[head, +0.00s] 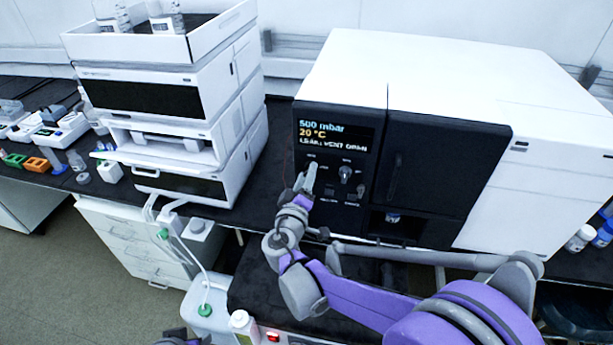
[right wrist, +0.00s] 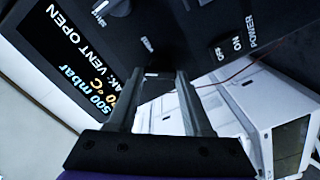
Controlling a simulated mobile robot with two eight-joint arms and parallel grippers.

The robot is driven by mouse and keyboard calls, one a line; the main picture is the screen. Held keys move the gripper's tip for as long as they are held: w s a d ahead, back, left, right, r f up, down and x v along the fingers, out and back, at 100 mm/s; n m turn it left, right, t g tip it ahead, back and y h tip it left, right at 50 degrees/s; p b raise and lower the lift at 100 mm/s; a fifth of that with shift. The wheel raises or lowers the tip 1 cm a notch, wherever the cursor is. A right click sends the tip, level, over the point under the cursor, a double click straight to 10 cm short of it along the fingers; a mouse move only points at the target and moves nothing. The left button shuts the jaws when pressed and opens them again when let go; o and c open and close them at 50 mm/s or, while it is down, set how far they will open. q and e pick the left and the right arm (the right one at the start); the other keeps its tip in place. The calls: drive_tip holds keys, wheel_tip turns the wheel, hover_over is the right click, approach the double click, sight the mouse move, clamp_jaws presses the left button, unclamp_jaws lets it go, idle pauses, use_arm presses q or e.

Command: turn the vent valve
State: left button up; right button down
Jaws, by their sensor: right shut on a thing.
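The vent valve is a small knob on the black front panel (head: 328,203) of the white instrument, below its display (head: 337,134). My right gripper (head: 308,180) is at the left knob position, shut on the vent valve knob, and hides most of it. The display reads 500 mbar, 20 °C and a leak line with "VENT OPEN".
A second knob (head: 345,173) sits just right of my gripper. A power switch (right wrist: 228,50) is on the same panel. A dark door (head: 428,165) is to the right.

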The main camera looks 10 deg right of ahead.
use_arm(q)
drive_tip(key=shift+s+f+b, duration=0.25)
drive_tip(key=shift+f+b, duration=0.2)
drive_tip(key=shift+f, duration=0.25)
use_arm(e)
drive_tip(key=shift+f+n, duration=0.15)
drive_tip(key=shift+n, duration=3.35)
drive_tip(key=shift+c, duration=1.6)
unclamp_jaws()
use_arm(q)
drive_tip(key=shift+s+f+b, duration=0.25)
drive_tip(key=shift+f+b, duration=0.3)
drive_tip(key=shift+f, duration=0.15)
use_arm(e)
drive_tip(key=v, duration=1)
drive_tip(key=shift+s+a, duration=0.15)
drive_tip(key=shift+s, duration=0.25)
